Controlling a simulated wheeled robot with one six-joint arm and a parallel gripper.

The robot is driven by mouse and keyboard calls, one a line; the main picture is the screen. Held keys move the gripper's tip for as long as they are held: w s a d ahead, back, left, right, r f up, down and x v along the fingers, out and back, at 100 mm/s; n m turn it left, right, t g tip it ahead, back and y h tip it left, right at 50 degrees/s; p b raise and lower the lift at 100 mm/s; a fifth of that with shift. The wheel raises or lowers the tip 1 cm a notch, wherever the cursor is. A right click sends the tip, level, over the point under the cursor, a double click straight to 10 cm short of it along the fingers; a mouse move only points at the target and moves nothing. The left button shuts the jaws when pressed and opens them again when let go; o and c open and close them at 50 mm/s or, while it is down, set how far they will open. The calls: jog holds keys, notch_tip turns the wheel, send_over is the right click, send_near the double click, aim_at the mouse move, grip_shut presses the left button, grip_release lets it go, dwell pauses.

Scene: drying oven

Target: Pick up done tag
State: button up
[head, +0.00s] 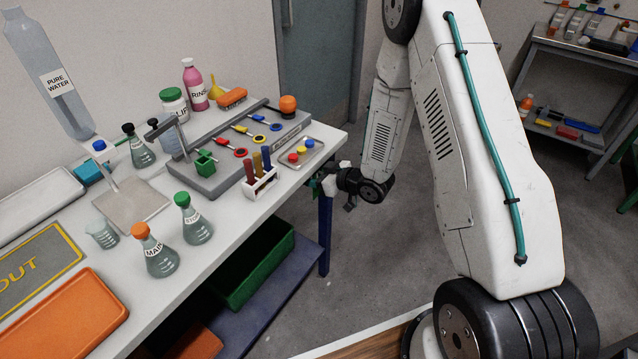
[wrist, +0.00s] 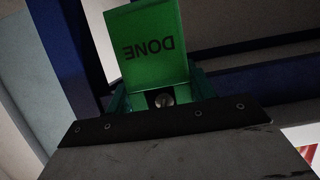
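A green tag marked DONE (wrist: 155,45) is close in front of my gripper (wrist: 160,95) in the wrist view, its lettering upside down. The tag's near end lies between or just ahead of the greenish fingers, with a round metal part of the gripper showing below it. I cannot tell whether the fingers touch the tag. In the head view my gripper (head: 318,186) is at the right end of the white table (head: 225,225), just below the top's edge. The tag cannot be made out clearly there.
A blue table leg (head: 325,235) stands just below my gripper. Near that end of the tabletop are a tray with coloured knobs (head: 316,148) and a rack of coloured tubes (head: 260,186). A green bin (head: 253,265) sits underneath.

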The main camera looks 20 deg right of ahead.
jog(key=c, duration=0.3)
jog(key=shift+r, duration=0.1)
jog(key=shift+r, duration=0.55)
jog(key=s+d, duration=0.3)
jog(key=s, duration=0.2)
jog(key=s+d, duration=0.7)
jog(key=s, duration=0.2)
jog(key=shift+s+d+r, duration=0.1)
jog(key=shift+s+d, duration=0.2)
jog(key=shift+d, duration=0.05)
